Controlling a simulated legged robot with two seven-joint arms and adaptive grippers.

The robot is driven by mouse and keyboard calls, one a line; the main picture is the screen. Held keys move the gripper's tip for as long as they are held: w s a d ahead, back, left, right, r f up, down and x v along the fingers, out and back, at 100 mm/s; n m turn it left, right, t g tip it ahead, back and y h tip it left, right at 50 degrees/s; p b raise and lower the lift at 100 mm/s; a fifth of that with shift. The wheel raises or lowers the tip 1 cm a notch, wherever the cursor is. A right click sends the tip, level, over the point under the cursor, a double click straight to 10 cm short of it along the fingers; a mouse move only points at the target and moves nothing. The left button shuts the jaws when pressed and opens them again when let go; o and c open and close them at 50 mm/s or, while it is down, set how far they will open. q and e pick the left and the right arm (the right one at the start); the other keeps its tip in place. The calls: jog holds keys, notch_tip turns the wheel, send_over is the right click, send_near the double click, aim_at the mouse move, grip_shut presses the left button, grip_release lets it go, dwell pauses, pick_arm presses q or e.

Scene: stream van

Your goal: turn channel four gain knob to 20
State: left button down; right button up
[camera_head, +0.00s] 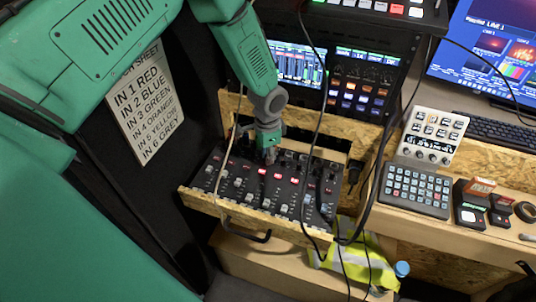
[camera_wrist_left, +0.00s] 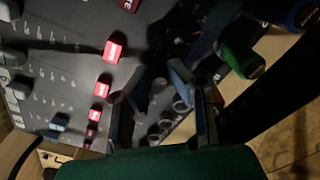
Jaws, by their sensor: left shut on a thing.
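The audio mixer (camera_head: 262,190) is a dark panel with faders and lit red buttons, set in a chipboard drawer. My left gripper (camera_head: 269,154) reaches down to its back edge, where a row of small knobs sits. In the left wrist view my left gripper (camera_wrist_left: 165,88) has its two dark fingers closed in around a small dark knob. The fingers and shadow largely hide that knob, and I cannot read its channel or its scale value. Several other round knobs (camera_wrist_left: 165,125) stand in a row beside it. My right gripper is not in view.
A green plug (camera_wrist_left: 243,57) and a blue plug (camera_wrist_left: 303,12) stand close to the fingers. Cables hang across the mixer's front. A printed input sheet (camera_head: 146,105) is on the left wall. A button pad (camera_head: 414,190) lies to the right, above a yellow vest (camera_head: 350,255).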

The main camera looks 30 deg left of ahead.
pick_arm(q)
jog(key=shift+d, duration=0.1)
dwell(0.3)
jog(key=c, duration=1.5)
grip_release()
jog(key=shift+r, duration=0.2)
notch_tip(320, 180, up, 11)
jog(key=shift+r, duration=0.15)
